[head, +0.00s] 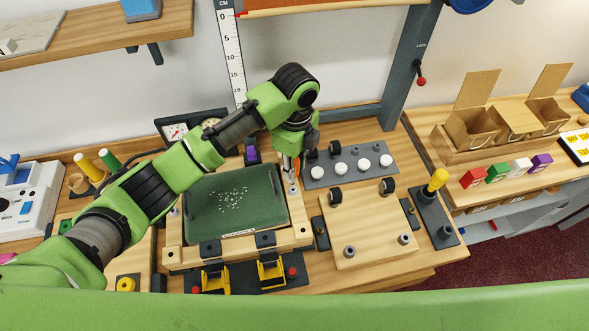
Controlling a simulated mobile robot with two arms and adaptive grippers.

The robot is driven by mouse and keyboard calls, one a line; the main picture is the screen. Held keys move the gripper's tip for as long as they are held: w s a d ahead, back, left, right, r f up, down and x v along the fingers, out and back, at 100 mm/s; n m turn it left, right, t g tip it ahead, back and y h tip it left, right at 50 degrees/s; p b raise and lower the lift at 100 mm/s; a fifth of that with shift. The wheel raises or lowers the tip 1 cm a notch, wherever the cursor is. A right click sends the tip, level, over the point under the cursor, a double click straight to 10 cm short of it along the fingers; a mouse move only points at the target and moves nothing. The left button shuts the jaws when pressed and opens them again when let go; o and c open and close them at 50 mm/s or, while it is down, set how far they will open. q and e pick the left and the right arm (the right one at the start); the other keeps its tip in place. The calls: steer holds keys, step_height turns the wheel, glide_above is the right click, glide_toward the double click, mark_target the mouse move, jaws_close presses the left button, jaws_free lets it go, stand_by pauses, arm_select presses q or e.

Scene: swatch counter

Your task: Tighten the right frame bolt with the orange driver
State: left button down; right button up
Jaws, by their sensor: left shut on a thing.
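My left gripper (289,160) reaches in from the left and points down at the right side of the wooden frame (299,234). It is shut on the orange driver (296,168), of which only a little orange shows between and beside the fingers. The frame surrounds a green panel (230,205) with a scatter of white specks. The right frame bolt (293,188) is just below the driver's tip; whether they touch I cannot tell. A left frame bolt (173,212) shows at the frame's left side. My right gripper is not in view.
A grey strip with white knobs (363,163) lies right of the gripper. A wooden board with black rollers (365,240) stands in front of it. Yellow clamps (272,270) sit at the frame's front edge.

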arm_select(q)
steer(key=shift+r, duration=1.4)
